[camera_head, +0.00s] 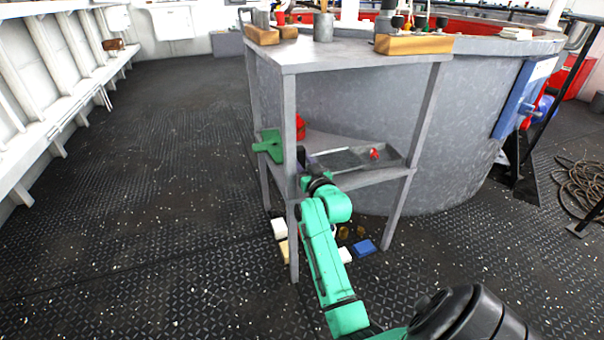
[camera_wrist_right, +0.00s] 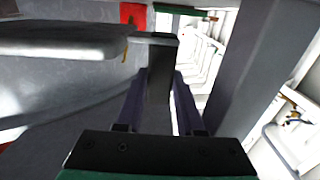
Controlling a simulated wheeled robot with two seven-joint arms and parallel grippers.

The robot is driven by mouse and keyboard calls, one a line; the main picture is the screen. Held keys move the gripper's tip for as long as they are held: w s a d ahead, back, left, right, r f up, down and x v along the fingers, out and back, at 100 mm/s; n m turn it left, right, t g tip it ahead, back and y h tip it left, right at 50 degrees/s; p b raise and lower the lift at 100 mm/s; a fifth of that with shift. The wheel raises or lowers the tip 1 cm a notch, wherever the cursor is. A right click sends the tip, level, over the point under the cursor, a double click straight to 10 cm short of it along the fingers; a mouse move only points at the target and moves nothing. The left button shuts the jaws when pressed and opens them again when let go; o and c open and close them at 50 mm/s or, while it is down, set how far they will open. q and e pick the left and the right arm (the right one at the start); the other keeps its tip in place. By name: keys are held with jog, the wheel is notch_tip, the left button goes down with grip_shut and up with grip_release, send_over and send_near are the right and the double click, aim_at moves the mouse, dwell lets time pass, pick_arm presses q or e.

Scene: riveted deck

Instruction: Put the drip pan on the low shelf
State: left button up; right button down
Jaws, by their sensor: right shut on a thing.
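The drip pan (camera_head: 352,161) is a shallow grey tray, at the level of the low shelf (camera_head: 372,177) of the grey table. A small red thing (camera_head: 375,153) shows at its right part. My right gripper (camera_head: 309,165) is at the pan's left end, partly hidden by a table leg. In the right wrist view the gripper (camera_wrist_right: 160,85) is shut on a grey upright end piece of the pan (camera_wrist_right: 65,42). I cannot tell whether the pan touches the shelf. My left gripper is out of view.
A green object (camera_head: 269,146) and a red object (camera_head: 300,127) are at the shelf's left. The table top (camera_head: 340,55) carries wooden blocks and containers. A large grey tank (camera_head: 470,120) stands behind. Small items lie under the shelf. The deck at left is clear.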

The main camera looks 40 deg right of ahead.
notch_tip(320, 180, down, 3)
jog(key=shift+f+b, duration=0.2)
jog(key=shift+b, duration=0.6)
jog(key=shift+r, duration=0.2)
jog(key=c, duration=0.8)
grip_release()
jog(key=shift+s+f, duration=0.1)
jog(key=shift+f, duration=0.05)
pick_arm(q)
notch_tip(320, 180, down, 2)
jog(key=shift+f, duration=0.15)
